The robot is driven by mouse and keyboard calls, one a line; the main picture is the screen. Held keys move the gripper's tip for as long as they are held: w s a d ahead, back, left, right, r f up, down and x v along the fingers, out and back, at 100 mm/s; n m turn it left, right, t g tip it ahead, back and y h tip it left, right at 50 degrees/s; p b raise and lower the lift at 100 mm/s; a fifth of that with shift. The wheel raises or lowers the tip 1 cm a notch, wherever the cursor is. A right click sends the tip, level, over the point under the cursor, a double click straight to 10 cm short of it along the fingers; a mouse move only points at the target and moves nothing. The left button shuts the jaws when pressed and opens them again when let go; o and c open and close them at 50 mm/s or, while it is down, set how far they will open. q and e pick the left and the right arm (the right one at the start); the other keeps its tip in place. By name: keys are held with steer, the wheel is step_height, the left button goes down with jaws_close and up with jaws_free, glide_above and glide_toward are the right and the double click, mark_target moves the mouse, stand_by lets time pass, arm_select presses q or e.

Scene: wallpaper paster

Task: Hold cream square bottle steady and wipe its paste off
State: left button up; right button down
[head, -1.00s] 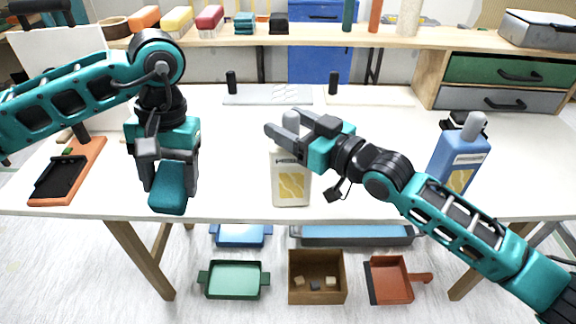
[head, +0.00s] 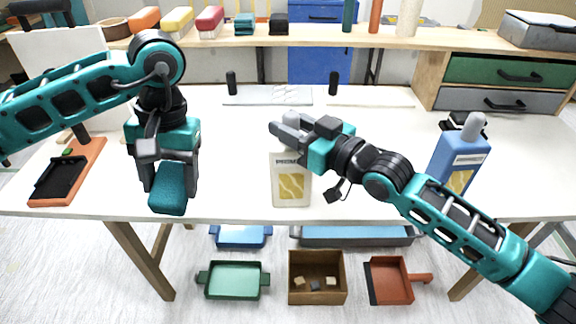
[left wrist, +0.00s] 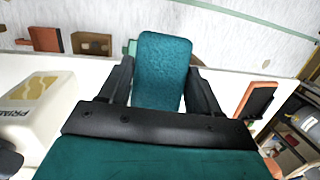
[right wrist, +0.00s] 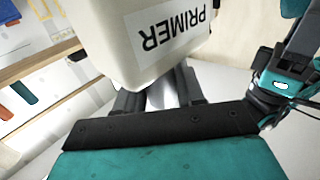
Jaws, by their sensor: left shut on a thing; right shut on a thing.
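The cream square bottle (head: 291,180) stands upright on the white table near its front edge. It has a yellow patch on its front and a grey top. My right gripper (head: 285,128) is shut on the bottle's upper part, at the neck. The right wrist view shows the bottle (right wrist: 150,50) with its PRIMER label between the fingers. My left gripper (head: 168,168) is shut on a teal sponge (head: 168,195), held to the left of the bottle and apart from it. The sponge fills the middle of the left wrist view (left wrist: 162,70).
A blue bottle (head: 457,160) stands at the right. An orange tray-like tool (head: 85,165) lies at the left. A shelf (head: 330,38) with several blocks and a drawer unit (head: 505,70) are behind. Bins, including a brown box (head: 297,292), sit below the front edge.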

stand_by(0.8)
arm_select(q)
steer(key=o, duration=0.5)
steer(key=shift+c, duration=0.2)
steer(key=c, duration=0.5)
steer(key=shift+o, duration=0.2)
steer(key=s+d+f+t, duration=0.2)
steer(key=d+f+t, duration=0.2)
steer(key=d+t, duration=0.3)
steer(key=s+d+f+t, duration=0.3)
steer(key=d+f+t, duration=0.2)
steer(key=d, duration=0.6)
steer(key=shift+s+d+f+m+t, duration=0.2)
steer(key=shift+s+m+t, duration=0.15)
steer(key=shift+t, duration=0.95)
